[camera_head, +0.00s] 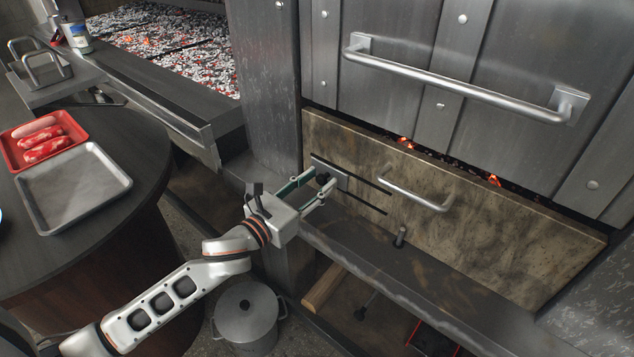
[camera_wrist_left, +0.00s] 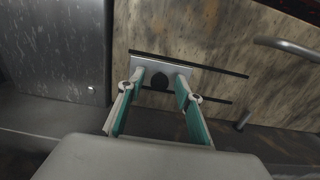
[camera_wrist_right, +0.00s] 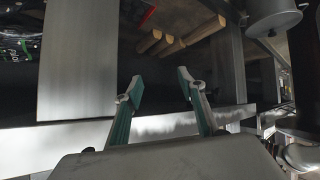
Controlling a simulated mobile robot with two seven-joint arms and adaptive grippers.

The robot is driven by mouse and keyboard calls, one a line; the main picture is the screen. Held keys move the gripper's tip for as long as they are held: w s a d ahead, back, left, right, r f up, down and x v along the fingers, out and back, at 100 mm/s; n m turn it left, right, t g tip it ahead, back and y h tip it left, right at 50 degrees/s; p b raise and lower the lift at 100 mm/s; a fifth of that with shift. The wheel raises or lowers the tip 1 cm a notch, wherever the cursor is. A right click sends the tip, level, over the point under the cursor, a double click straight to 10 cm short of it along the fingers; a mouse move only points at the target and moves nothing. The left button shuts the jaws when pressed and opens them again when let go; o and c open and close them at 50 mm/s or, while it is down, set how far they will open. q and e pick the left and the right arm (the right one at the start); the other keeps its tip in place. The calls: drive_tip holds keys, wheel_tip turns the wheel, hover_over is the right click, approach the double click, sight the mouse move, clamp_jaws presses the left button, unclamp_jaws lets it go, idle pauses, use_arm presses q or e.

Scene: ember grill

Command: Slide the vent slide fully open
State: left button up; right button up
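The vent slide is a small metal plate (camera_head: 342,180) with a dark round knob (camera_head: 323,178), set on the mottled lower panel of the grill. It sits at the left end of two dark parallel slots that run on to the right. In the left wrist view the plate (camera_wrist_left: 150,62) and knob (camera_wrist_left: 159,82) show between my left fingers. My left gripper (camera_head: 319,182) is open, with one fingertip on each side of the knob. Contact with the knob cannot be told. My right gripper (camera_wrist_right: 160,78) is open and empty, away from the panel.
A bar handle (camera_head: 415,197) stands out from the panel right of the slide, and a short peg (camera_head: 400,237) rises from the ledge below. A long handle (camera_head: 460,85) crosses the door above. Embers glow behind the panel. A lidded pot (camera_head: 246,318) stands low, near my left arm.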

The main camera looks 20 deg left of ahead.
sight(342, 178)
use_arm(q)
drive_tip(key=c, duration=0.3)
clamp_jaws()
use_arm(e)
drive_tip(key=shift+w, duration=0.35)
use_arm(q)
drive_tip(key=d, duration=0.1)
drive_tip(key=d+p, duration=0.1)
drive_tip(key=s+d, duration=0.1)
drive_tip(key=shift+s+d+r+p, duration=0.1)
drive_tip(key=shift+d+r+p, duration=0.2)
drive_tip(key=shift+d+r, duration=0.1)
drive_tip(key=d, duration=0.2)
drive_tip(key=s+d+p, duration=0.1)
drive_tip(key=d, duration=0.1)
drive_tip(key=s+d, duration=0.1)
drive_tip(key=d, duration=0.1)
drive_tip(key=shift+s+f+p, duration=0.1)
drive_tip(key=shift+f+p, duration=0.1)
drive_tip(key=shift+p, duration=0.1)
drive_tip(key=shift+s+d+f, duration=0.1)
drive_tip(key=shift+f, duration=0.1)
use_arm(e)
drive_tip(key=shift+s+d+f, duration=0.1)
drive_tip(key=shift+s+d, duration=0.35)
drive_tip(key=shift+s, duration=0.15)
use_arm(q)
drive_tip(key=shift+o, duration=1.5)
unclamp_jaws()
